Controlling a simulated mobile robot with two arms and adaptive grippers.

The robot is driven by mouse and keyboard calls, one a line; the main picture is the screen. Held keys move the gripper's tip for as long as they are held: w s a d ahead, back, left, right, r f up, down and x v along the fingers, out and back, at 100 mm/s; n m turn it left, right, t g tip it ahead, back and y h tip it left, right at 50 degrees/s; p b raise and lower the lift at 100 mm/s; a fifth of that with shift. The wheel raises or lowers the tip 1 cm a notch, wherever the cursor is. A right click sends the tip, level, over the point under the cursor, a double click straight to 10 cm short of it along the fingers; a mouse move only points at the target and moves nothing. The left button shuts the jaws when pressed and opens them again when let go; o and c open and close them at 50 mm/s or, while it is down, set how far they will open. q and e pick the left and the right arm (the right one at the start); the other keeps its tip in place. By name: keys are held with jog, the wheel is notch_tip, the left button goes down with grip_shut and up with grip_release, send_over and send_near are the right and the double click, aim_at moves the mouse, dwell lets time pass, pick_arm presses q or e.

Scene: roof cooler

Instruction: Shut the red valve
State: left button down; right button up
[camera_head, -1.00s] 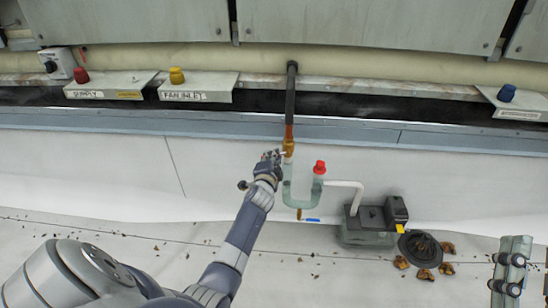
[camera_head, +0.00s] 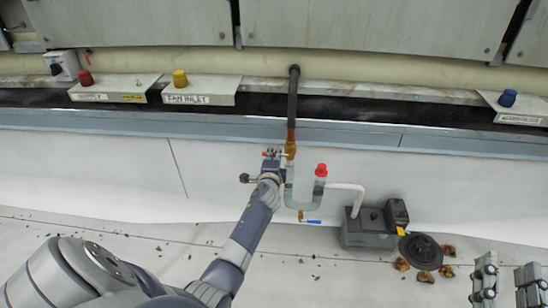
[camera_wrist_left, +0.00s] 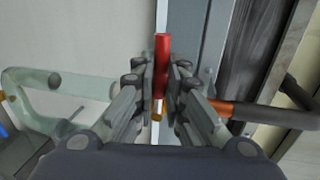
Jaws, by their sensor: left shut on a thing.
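The red valve handle (camera_wrist_left: 162,58) is a red bar standing upright between the fingers of my left gripper (camera_wrist_left: 160,90) in the left wrist view. That gripper is shut on it. In the head view my left gripper (camera_head: 272,158) is just left of the brass valve body (camera_head: 290,148) on the copper pipe, and it hides most of the handle. A small red part of the handle (camera_head: 268,153) shows there. My right gripper (camera_head: 508,284) is at the lower right edge, fingers apart and empty, far from the valve.
Below the valve hangs a clear U-shaped trap (camera_head: 290,190) with a red cap (camera_head: 321,171) and a blue-handled drain (camera_head: 313,222). A white pipe leads to a pump box (camera_head: 370,226). A dark round strainer (camera_head: 420,248) and dry leaves lie right of it.

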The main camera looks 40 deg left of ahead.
pick_arm(q)
jog(key=c, duration=1.6)
grip_release()
jog(key=shift+c, duration=0.2)
jog(key=v, duration=1.2)
